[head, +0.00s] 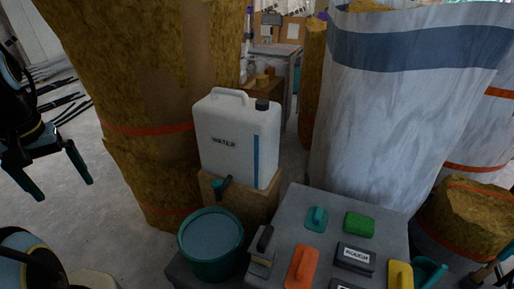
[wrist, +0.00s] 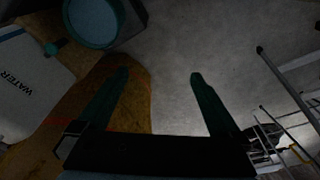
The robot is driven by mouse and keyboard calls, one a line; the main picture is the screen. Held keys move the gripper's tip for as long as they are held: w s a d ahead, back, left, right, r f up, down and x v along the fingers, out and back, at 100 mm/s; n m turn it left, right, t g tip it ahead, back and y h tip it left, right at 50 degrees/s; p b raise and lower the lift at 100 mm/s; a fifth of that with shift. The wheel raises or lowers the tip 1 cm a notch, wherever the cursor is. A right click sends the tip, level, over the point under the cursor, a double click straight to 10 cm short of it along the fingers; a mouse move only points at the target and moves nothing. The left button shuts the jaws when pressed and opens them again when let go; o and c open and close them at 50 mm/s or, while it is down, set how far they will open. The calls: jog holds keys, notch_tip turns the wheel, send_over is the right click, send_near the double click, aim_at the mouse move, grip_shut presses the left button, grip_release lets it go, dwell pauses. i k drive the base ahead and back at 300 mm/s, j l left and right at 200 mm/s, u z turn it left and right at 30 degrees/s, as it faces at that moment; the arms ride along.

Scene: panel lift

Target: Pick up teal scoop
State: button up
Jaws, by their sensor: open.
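A teal scoop-like piece (head: 429,272) shows at the lower right of the head view, beside the right edge of the grey work top (head: 290,207). It is partly cut off by the bottom edge, so I cannot tell its full shape. A smaller teal block with a raised handle (head: 316,217) lies on the work top. My gripper (head: 62,188) hangs at the far left of the head view, open and empty, well apart from both teal pieces. In the wrist view my gripper (wrist: 159,75) has its two fingers spread over bare floor and part of a tan-brown roll. No scoop shows there.
A teal bucket (head: 210,268) and a white water jug (head: 238,135) with a tap stand between my gripper and the work top. Orange, green, yellow and dark tools (head: 302,267) lie on the top. Tall insulation rolls (head: 140,90) and a wrapped bundle (head: 380,120) stand behind.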

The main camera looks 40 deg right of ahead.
aim_at(426, 272)
jog(key=k+z, duration=0.15)
jog(key=k, duration=0.5)
jog(key=z, duration=1.95)
jog(key=k+j+z, duration=0.15)
jog(key=z, duration=0.35)
jog(key=k+j+z, duration=0.25)
jog(key=z, duration=0.2)
jog(key=k+j+z, duration=0.1)
jog(key=k+z, duration=0.15)
jog(key=z, duration=0.25)
jog(key=k+u, duration=0.2)
jog(key=i+u, duration=0.15)
jog(key=u, duration=0.8)
jog(key=i+l+u, duration=0.15)
jog(key=u, duration=0.25)
jog(key=l+u, duration=0.35)
jog(key=i+l+u, duration=0.1)
jog(key=l+u, duration=0.5)
jog(key=l, duration=1.25)
